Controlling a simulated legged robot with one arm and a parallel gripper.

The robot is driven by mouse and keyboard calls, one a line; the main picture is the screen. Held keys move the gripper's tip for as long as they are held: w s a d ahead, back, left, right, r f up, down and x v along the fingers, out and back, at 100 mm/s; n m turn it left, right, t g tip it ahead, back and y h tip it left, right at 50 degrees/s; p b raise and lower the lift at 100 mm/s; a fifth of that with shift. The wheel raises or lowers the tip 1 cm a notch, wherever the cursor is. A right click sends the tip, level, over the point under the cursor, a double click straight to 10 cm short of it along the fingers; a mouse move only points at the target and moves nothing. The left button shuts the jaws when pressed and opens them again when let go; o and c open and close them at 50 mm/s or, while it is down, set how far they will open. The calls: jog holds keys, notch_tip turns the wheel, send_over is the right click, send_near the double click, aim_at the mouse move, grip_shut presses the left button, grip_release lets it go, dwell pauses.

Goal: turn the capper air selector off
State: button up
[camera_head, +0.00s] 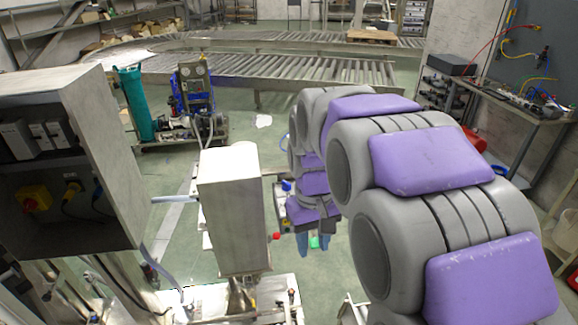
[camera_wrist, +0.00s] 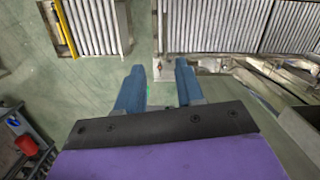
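A red and yellow rotary switch (camera_head: 33,198) sits inside the open grey cabinet at the left. No label is readable, so I cannot tell which control is the capper air selector.
Roller conveyors (camera_head: 290,70) cross the back. A cart with a green cylinder (camera_head: 135,103) stands behind, and a workbench (camera_head: 515,105) is at right. Green floor between them is mostly clear.

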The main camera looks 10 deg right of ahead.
jog(key=w+d+r+n+p, duration=0.1)
jog(key=w+r+p, duration=0.35)
jog(key=w, duration=0.45)
jog(key=w+d+r+n+p, duration=0.1)
jog(key=w+r+p, duration=0.2)
jog(key=w+p, duration=0.5)
jog(key=n+t+p, duration=0.1)
jog(key=n+p, duration=0.1)
jog(key=p, duration=0.5)
send_over(287, 183)
notch_tip(287, 183, down, 4)
notch_tip(287, 183, down, 13)
jog(key=b, duration=0.2)
jog(key=shift+r+b, duration=0.2)
jog(key=shift+b, duration=0.1)
jog(key=shift+d+f, duration=0.3)
jog(key=shift+f, duration=0.1)
jog(key=shift+a, duration=0.3)
jog(key=shift+c, duration=0.6)
jog(key=shift+a, duration=0.15)
jog(key=c, duration=0.3)
jog(key=shift+d, duration=0.25)
grip_shut()
